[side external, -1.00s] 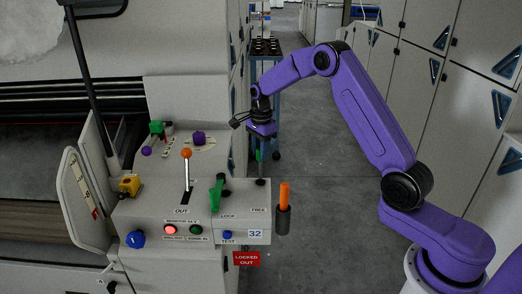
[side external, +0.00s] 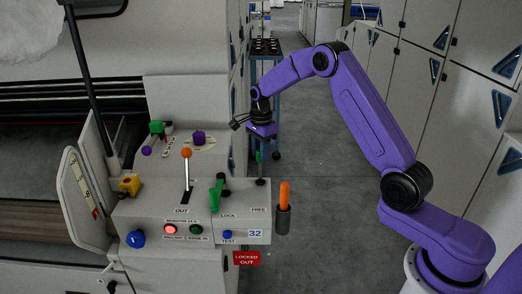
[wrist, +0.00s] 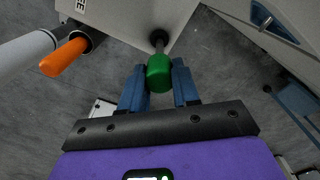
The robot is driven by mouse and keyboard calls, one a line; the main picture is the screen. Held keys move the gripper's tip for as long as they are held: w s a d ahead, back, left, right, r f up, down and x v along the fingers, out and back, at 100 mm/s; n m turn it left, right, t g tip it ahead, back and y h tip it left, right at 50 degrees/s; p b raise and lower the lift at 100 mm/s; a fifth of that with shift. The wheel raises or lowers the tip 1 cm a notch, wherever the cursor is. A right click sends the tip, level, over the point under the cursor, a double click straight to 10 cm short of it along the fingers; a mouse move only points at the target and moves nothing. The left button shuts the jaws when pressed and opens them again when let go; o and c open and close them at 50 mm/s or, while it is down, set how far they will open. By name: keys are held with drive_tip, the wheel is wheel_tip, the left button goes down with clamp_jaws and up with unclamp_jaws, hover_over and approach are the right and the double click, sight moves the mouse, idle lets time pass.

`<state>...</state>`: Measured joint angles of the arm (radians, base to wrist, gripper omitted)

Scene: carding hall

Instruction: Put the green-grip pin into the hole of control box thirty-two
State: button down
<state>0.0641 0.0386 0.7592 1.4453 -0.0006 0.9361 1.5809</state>
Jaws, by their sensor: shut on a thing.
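The green-grip pin (wrist: 158,72) is held upright between the two blue fingers of my gripper (wrist: 160,86). In the side view my gripper (side external: 261,150) is above the right end of control box thirty-two (side external: 256,233), marked 32. The green grip is partly hidden there by the fingers. The pin's dark shank runs down to the box top near the FREE label. In the wrist view its lower end meets a dark round spot on the pale box top. I cannot tell whether the tip is inside the hole or just over it.
An orange-grip pin (side external: 285,193) stands in a grey tube (side external: 282,220) at the box's right side. A green lever (side external: 216,196) rises by the LOCK label, and an orange-knobbed lever (side external: 187,170) stands left of it. A blue rack (side external: 278,100) stands behind. Floor to the right is clear.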

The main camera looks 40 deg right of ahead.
drive_tip(key=shift+f, duration=2.5)
drive_tip(key=c, duration=0.8)
unclamp_jaws()
drive_tip(key=shift+o, duration=0.2)
drive_tip(key=shift+r, duration=0.1)
wheel_tip(320, 180, up, 17)
drive_tip(key=shift+r, duration=0.15)
drive_tip(key=s+a+r+n, duration=0.1)
drive_tip(key=s+a+n, duration=1.4)
drive_tip(key=s, duration=0.1)
drive_tip(key=s+d+f+n, duration=0.2)
drive_tip(key=s+n, duration=0.6)
drive_tip(key=s, duration=0.5)
drive_tip(key=s+d+f+n, duration=0.2)
drive_tip(key=s+n, duration=0.6)
drive_tip(key=s, duration=0.5)
drive_tip(key=shift+n, duration=0.4)
